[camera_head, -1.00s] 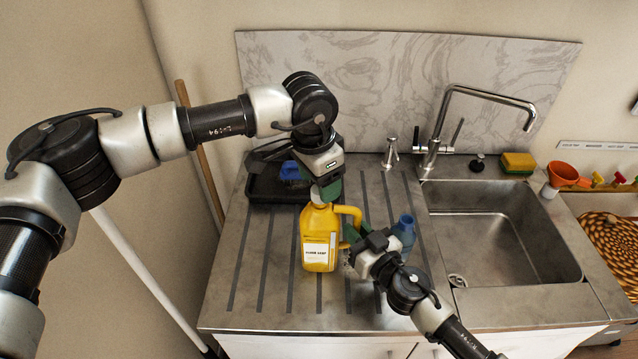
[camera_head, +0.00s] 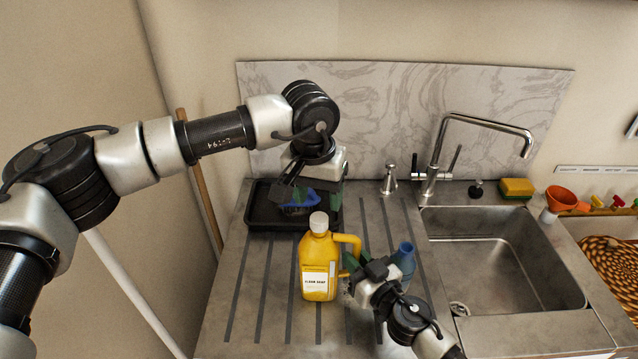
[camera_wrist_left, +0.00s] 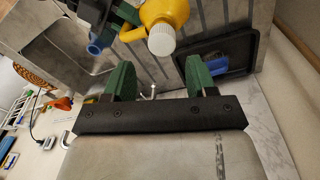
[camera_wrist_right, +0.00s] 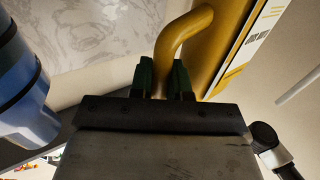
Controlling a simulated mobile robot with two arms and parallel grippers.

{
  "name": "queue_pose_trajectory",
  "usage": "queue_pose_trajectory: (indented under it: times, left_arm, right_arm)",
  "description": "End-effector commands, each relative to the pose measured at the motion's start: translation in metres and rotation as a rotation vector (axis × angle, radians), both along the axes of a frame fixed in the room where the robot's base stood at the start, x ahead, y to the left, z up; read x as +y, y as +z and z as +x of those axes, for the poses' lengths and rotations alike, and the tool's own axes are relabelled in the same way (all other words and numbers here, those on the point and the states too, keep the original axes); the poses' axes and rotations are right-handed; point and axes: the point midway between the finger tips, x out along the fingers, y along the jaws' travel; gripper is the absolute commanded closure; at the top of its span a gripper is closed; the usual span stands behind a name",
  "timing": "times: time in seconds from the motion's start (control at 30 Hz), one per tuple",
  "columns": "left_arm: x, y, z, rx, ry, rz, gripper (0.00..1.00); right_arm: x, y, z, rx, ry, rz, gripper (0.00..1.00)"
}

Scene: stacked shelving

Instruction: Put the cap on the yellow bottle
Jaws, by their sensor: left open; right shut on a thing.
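The yellow bottle (camera_head: 316,262) stands upright on the ribbed drainboard, its label facing front. A white cap (camera_head: 319,222) sits on its neck; I cannot tell how tightly. It also shows in the left wrist view (camera_wrist_left: 162,40). My left gripper (camera_head: 308,197) is open and empty, behind the bottle and apart from the cap. Its green fingers show apart in the left wrist view (camera_wrist_left: 160,76). My right gripper (camera_head: 354,268) is shut on the bottle's handle, on the bottle's right side. The right wrist view shows the handle (camera_wrist_right: 184,32) running down between the fingers.
A blue bottle (camera_head: 404,258) stands close to the right of my right gripper. A black tray (camera_head: 262,216) with a blue brush (camera_head: 298,208) is behind the yellow bottle. The sink (camera_head: 500,255) and faucet (camera_head: 437,150) are to the right. The drainboard's left front is clear.

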Motion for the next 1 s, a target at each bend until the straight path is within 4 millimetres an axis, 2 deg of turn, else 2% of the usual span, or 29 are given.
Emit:
queue_pose_trajectory:
  times: [1.0]
  left_arm:
    - [-0.001,0.015,0.001,0.145,2.179,-0.054,0.44]
  right_arm:
    - [0.0,0.0,0.0,0.0,-0.001,0.0,1.0]
